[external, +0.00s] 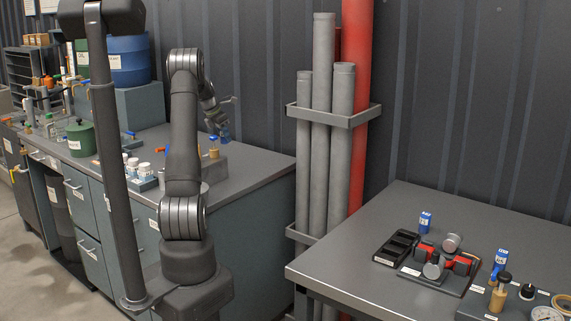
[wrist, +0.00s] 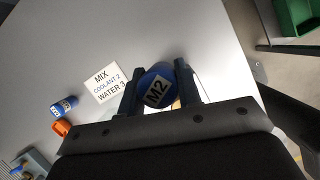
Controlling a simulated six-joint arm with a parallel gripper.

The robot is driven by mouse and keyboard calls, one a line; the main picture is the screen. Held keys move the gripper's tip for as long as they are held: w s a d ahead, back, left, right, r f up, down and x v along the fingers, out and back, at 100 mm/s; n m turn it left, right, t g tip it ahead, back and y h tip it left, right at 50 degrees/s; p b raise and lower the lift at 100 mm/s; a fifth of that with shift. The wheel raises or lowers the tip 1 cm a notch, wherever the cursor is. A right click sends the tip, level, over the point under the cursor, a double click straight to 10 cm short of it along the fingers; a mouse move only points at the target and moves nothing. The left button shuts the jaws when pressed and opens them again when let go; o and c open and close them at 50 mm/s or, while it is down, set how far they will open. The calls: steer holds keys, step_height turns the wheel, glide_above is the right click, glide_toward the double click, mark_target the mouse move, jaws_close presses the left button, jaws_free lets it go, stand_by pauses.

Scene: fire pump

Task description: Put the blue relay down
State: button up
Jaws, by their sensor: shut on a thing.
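My gripper (external: 222,118) is over the back right part of the left bench. In the wrist view my gripper (wrist: 157,82) is shut on a blue piece (wrist: 156,88) with a white label reading M2, which I take as the blue relay. It also shows as a small blue shape (external: 225,131) below the fingers in the external view. It looks to be above the bench top, but the exact gap is not clear. Its underside is hidden.
A white card (wrist: 103,83) reading MIX COOLANT 2 WATER 3 lies beside the gripper. A blue piece (wrist: 65,107) and an orange piece (wrist: 62,128) lie at left. The right table (external: 350,248) carries a black tray (external: 396,247), a red-and-grey fitting and two blue labelled pieces.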

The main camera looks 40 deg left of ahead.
steer(key=s+a+n+y, duration=0.1)
steer(key=s+a+n, duration=0.25)
steer(key=a, duration=0.45)
steer(key=s+a+n+y, duration=0.1)
steer(key=s+a+n, duration=0.1)
steer(key=s+a, duration=0.45)
steer(key=s+a+f+n+y, duration=0.1)
steer(key=s+a+f+n, duration=0.15)
steer(key=s+a, duration=0.5)
steer(key=f, duration=0.2)
steer(key=a+f, duration=0.1)
steer(key=f, duration=0.3)
steer(key=shift+w+a, duration=0.25)
steer(key=shift+f, duration=2.15)
steer(key=shift+f, duration=0.15)
steer(key=o, duration=1)
